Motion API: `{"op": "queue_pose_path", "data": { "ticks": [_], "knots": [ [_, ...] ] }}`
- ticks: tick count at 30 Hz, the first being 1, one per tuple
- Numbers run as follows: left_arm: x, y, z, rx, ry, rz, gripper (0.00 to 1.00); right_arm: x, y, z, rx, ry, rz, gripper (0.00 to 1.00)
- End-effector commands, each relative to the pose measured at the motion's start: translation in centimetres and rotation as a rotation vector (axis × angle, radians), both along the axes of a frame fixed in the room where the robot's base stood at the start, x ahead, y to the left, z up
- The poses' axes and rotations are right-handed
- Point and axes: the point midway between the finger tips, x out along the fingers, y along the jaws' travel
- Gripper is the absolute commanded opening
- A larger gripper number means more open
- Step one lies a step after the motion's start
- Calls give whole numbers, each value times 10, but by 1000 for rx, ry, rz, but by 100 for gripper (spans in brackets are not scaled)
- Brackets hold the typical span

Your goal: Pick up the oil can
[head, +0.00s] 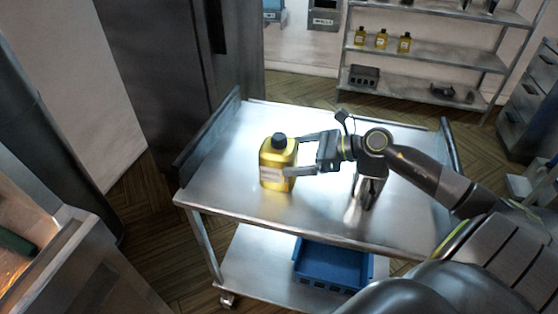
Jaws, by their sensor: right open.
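The oil can (272,164) is a yellow container with a black cap and a pale label. It stands upright on the steel top of a cart (222,184), left of the middle. My right gripper (291,154) reaches in from the right with its fingers pointing left. It is open, with one finger by the can's upper right side and the other by its lower right side. I cannot tell whether either finger touches the can. My left gripper is not in view.
The cart has raised side rails (208,137) and a lower shelf with a blue crate (333,266). Its top is otherwise clear. A metal rack (430,52) behind holds several similar yellow bottles (381,39). A dark cabinet (165,70) stands behind left.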

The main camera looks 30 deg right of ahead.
Motion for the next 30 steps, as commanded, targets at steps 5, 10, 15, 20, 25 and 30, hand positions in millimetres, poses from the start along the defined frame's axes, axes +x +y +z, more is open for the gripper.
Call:
{"op": "queue_pose_path", "data": {
  "ticks": [5,10,15,20,25,30],
  "knots": [
    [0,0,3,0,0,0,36,4,3,-1,2,0,-2,100],
    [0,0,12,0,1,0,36,14,13,-1,5,-3,-1,100],
    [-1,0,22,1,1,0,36,27,25,-7,6,0,-1,100],
    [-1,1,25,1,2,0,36,37,33,-14,2,-1,-2,100],
    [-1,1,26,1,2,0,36,39,35,-17,-1,1,0,100],
    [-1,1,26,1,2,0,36,39,35,-17,-1,1,0,100]
  ]
}}
